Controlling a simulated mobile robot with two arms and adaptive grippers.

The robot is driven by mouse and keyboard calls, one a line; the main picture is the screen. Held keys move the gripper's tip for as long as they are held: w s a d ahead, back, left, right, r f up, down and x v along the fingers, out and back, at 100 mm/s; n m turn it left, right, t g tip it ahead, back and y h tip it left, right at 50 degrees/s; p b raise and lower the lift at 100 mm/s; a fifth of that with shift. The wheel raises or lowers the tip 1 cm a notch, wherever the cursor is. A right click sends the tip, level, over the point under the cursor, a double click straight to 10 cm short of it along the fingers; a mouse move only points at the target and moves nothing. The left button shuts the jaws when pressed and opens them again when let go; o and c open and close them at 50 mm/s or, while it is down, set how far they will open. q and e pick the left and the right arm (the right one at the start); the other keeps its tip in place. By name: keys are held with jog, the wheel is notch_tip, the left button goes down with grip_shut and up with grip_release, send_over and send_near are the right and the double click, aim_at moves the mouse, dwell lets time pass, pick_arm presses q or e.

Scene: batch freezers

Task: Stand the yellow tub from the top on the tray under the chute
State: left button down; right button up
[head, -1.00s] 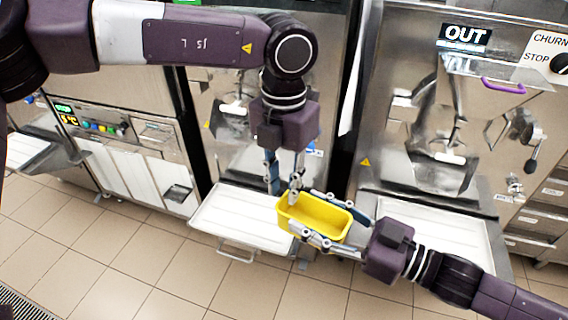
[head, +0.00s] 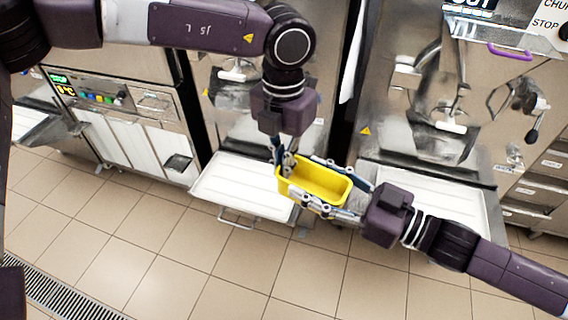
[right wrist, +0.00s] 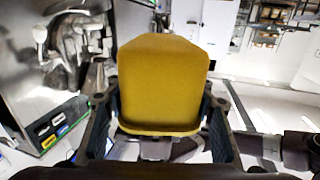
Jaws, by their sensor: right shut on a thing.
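The yellow tub (head: 322,183) is held upright, its open top facing my head camera, in front of the gap between two machines. My right gripper (head: 330,186) is shut on it across its long sides. In the right wrist view the tub (right wrist: 162,85) fills the space between the fingers. My left gripper (head: 284,158) comes down from above at the tub's left end; its fingertips overlap the rim, and I cannot tell whether they grip it. A white tray (head: 225,190) juts from the middle machine, left of the tub. Another white tray (head: 410,186) lies behind my right gripper.
The right machine (head: 390,95) carries a dark sign, a purple handle (head: 510,52) and a black-knobbed lever (head: 531,134). A left machine (head: 110,105) has a lit panel. Drawers stand at far right. The tiled floor (head: 200,255) in front is clear, with a drain grate at lower left.

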pick_arm(q)
jog(key=shift+d, duration=0.1)
pick_arm(e)
jog(key=o, duration=1.2)
